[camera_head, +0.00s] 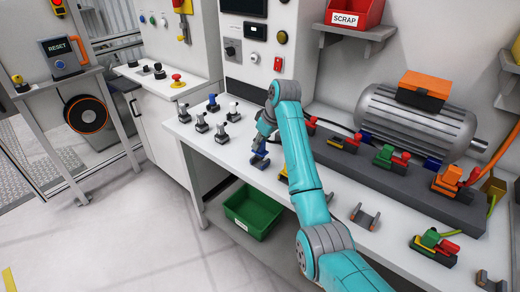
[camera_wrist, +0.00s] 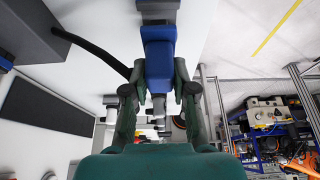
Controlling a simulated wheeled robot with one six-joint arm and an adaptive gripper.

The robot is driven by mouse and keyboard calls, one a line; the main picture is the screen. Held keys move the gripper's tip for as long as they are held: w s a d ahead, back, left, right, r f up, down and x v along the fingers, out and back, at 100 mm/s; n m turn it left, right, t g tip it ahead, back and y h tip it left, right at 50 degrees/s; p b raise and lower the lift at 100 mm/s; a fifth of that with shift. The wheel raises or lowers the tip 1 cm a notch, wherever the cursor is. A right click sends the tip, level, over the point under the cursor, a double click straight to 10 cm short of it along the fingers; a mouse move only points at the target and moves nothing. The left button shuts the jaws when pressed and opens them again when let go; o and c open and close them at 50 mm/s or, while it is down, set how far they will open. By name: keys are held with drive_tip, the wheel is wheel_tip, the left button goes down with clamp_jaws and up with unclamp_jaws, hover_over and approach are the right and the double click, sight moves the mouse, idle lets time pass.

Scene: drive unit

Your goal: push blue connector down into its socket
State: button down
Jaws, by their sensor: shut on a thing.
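The blue connector (camera_wrist: 158,62) is between the two dark green fingers of my gripper (camera_wrist: 158,84) in the wrist view. My gripper is shut on it. In the head view, my gripper (camera_head: 264,137) is low over the bench, and the blue connector (camera_head: 261,149) shows just below it. A grey piece (camera_wrist: 158,8) shows at the blue connector's far end in the wrist view, probably its socket. I cannot tell how deep the connector sits in it. My turquoise arm hides part of the bench beside it.
Several small dark and grey parts (camera_head: 202,122) stand on the bench to the left. A grey plinth (camera_head: 400,175) with red, green and orange connectors and a motor (camera_head: 416,118) is to the right. A green bin (camera_head: 253,211) is below. A black cable (camera_wrist: 90,48) runs near the gripper.

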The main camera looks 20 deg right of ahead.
wheel_tip(320, 180, up, 11)
idle(0.7)
